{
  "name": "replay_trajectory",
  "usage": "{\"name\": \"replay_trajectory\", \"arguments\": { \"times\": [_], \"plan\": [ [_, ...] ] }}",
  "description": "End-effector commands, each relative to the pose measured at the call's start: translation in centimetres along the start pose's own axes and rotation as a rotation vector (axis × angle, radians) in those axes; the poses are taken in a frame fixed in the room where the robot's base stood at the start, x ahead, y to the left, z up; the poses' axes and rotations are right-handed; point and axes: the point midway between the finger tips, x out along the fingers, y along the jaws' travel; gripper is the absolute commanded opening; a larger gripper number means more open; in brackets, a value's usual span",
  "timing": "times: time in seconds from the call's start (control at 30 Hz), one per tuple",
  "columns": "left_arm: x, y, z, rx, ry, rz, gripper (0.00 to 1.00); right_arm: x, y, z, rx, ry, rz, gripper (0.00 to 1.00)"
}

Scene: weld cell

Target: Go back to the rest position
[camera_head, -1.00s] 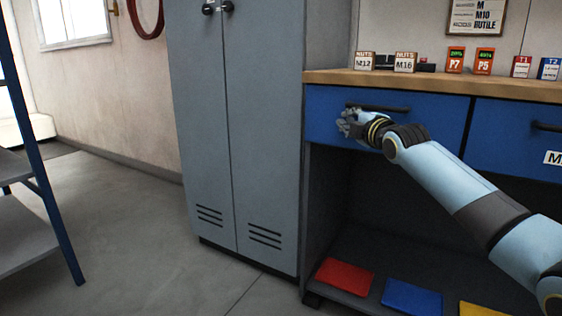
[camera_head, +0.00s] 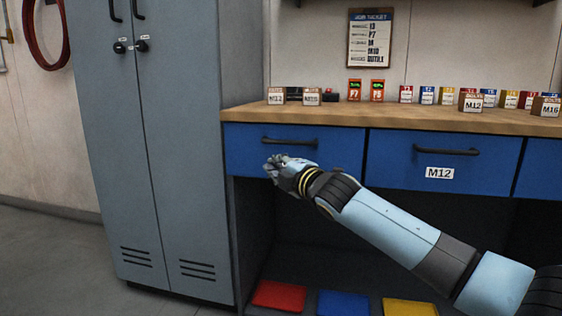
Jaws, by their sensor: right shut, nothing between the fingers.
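My right gripper (camera_head: 272,166) is shut and empty. It is in front of the left blue drawer (camera_head: 340,150), a little below its dark handle (camera_head: 290,142). I cannot tell whether it touches the drawer front. My right arm runs from the lower right corner up to the gripper. My left gripper is not in view.
A grey locker (camera_head: 155,150) stands left of the wooden bench top (camera_head: 420,118). Small labelled boxes line the bench back. A drawer marked M12 (camera_head: 400,178) is to the right. Red (camera_head: 279,296), blue (camera_head: 343,303) and yellow (camera_head: 408,307) mats lie below. Floor at left is clear.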

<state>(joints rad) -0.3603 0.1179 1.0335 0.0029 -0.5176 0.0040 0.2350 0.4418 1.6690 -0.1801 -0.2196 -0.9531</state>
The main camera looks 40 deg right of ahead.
Motion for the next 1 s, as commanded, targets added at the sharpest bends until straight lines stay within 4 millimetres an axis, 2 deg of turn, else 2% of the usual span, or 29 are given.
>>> {"name": "replay_trajectory", "arguments": {
  "times": [0.17, 0.43, 0.53, 0.57, 0.67, 0.77, 0.8, 0.87, 0.9, 0.97, 1.0],
  "plan": [
    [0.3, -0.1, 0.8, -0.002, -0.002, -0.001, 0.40, -2.1, 0.0, 0.0, -0.002, 0.000, -0.001, 0.00],
    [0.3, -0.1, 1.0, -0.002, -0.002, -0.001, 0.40, -2.6, -0.1, 0.0, 0.001, 0.000, -0.002, 0.00],
    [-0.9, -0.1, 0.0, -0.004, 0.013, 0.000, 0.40, -3.7, -0.7, -0.4, 0.016, -0.001, -0.031, 0.00],
    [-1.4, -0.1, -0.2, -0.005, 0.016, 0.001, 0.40, -4.2, -1.6, -0.5, 0.026, -0.006, -0.056, 0.00],
    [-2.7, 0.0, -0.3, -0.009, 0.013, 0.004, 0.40, -6.4, -6.8, 0.0, 0.069, -0.039, -0.174, 0.00],
    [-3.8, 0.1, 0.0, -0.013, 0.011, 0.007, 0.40, -10.1, -14.1, 0.5, 0.153, -0.091, -0.331, 0.00],
    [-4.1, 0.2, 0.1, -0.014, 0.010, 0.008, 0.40, -11.9, -16.9, 0.6, 0.194, -0.116, -0.394, 0.00],
    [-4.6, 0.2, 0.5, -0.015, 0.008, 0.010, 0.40, -15.0, -21.1, 0.7, 0.258, -0.157, -0.486, 0.00],
    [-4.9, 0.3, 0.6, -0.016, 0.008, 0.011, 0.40, -17.3, -23.7, 0.7, 0.302, -0.186, -0.546, 0.00],
    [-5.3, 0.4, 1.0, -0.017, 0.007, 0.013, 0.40, -20.9, -27.4, 0.5, 0.368, -0.234, -0.631, 0.00],
    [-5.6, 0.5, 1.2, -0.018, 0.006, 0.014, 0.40, -23.5, -29.7, 0.4, 0.412, -0.269, -0.687, 0.00]
  ]
}}
